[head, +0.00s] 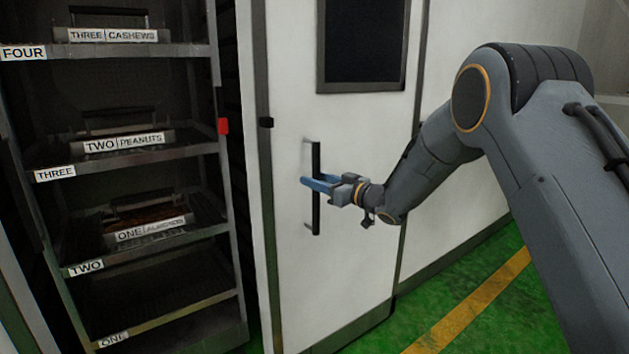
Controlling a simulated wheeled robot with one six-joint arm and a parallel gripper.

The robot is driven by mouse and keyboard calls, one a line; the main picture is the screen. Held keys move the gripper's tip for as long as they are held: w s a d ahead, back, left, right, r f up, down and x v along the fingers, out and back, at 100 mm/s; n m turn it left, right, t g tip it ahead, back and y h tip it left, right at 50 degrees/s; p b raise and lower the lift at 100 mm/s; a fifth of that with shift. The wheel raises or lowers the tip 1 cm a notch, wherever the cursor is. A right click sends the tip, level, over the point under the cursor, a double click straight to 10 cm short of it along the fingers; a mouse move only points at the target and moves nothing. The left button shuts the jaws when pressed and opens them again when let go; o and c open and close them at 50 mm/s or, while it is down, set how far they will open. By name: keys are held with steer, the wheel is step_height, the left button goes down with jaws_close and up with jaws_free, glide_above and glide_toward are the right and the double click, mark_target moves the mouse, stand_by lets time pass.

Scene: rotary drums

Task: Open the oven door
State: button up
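The oven door (345,265) is a tall white panel with a dark window in its upper part. A long black vertical handle (316,215) stands off its face, left of its middle. My gripper (318,184) reaches in from the right at the handle's mid-height. Its blue fingers cross the handle, and their tips show just left of it. The gap between the fingers is too small to see, so I cannot tell whether they are closed on the bar. Whether the door stands ajar is also unclear.
A dark rack (130,255) with labelled shelves and trays stands left of the door. A small red block (223,126) is on its upright. Green floor (480,325) with a yellow stripe (470,305) is clear at lower right. A white wall (465,205) continues right of the door.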

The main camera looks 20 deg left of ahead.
steer(key=v, duration=0.7)
steer(key=shift+d, duration=0.25)
steer(key=shift+s, duration=0.1)
steer(key=w+d+m+t+h+p, duration=0.2)
steer(key=d+m+t+h+p, duration=0.3)
steer(key=d, duration=0.6)
steer(key=s+d+m+g+h, duration=0.1)
steer(key=s+d+h, duration=0.15)
steer(key=d, duration=0.25)
steer(key=s+d+f+m+g+h, duration=0.1)
steer(key=s+d+h, duration=0.15)
steer(key=d, duration=0.25)
steer(key=s+d+m+g+h, duration=0.1)
steer(key=d+h, duration=0.2)
steer(key=d, duration=0.3)
steer(key=s+d+f+m+g+h+p, duration=0.1)
steer(key=s+d+g+h+p, duration=0.1)
steer(key=s+d, duration=0.4)
steer(key=s+d+f+m+g+h+p, duration=0.15)
steer(key=s+d, duration=0.25)
steer(key=s, duration=0.4)
steer(key=s+d+m+g+p, duration=0.2)
steer(key=s+g, duration=0.4)
steer(key=s, duration=1.7)
steer(key=shift+s+d+m, duration=0.25)
steer(key=shift+d+m, duration=0.1)
steer(key=shift+d, duration=0.2)
